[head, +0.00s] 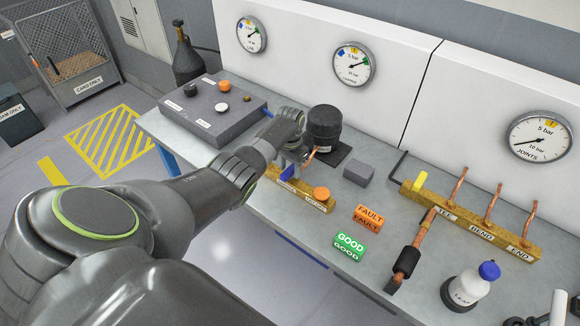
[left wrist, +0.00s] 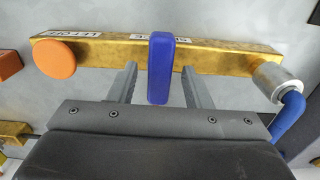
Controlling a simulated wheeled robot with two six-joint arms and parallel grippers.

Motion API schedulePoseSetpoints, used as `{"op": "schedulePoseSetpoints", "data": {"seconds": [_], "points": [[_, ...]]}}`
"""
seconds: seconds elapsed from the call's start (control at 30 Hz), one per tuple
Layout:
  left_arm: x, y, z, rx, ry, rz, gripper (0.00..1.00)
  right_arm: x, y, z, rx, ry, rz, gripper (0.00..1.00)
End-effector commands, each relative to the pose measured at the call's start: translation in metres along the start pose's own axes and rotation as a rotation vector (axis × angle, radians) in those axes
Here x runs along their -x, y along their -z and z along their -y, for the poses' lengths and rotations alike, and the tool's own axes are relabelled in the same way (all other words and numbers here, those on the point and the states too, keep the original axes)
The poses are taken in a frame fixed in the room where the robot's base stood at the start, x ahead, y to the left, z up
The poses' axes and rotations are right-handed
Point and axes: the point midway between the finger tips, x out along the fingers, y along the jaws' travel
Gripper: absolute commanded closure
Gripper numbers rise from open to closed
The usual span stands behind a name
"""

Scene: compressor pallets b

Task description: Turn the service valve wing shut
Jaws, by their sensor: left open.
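A blue valve wing (left wrist: 161,68) sits on a brass bar (left wrist: 215,60) in the left wrist view, its long side crossing the bar. It also shows in the head view (head: 287,173), partly behind my arm. My left gripper (left wrist: 159,78) is open, with one finger on each side of the wing; I cannot tell whether either touches it. In the head view the left gripper (head: 292,158) is over the bar, its fingers mostly hidden. A round orange knob (left wrist: 54,58) is on the bar too, at its right end in the head view (head: 321,193). My right gripper is not in view.
A black compressor (head: 324,128) stands just behind the bar. A grey block (head: 359,172), orange FAULT sign (head: 368,216) and green GOOD sign (head: 350,246) stand to the right. A brass manifold (head: 470,226) with copper pipes is farther right. A grey control box (head: 212,110) is at left.

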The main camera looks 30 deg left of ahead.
Motion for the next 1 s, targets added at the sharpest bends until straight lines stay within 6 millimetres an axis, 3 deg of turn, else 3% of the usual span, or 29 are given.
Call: {"op": "schedulePoseSetpoints", "data": {"seconds": [0.17, 0.37, 0.57, 1.0], "points": [[0.003, 0.000, 0.000, 0.000, 0.000, 0.001, 0.55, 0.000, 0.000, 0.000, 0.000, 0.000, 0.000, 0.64], [0.025, 0.001, 0.000, 0.000, 0.000, -0.003, 0.55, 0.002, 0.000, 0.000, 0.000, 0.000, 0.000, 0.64], [0.059, 0.000, 0.001, 0.000, 0.001, -0.003, 0.55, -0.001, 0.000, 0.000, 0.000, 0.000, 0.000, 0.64], [0.150, 0.001, 0.000, -0.001, 0.002, -0.004, 0.55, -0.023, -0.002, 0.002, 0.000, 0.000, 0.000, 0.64]]}}
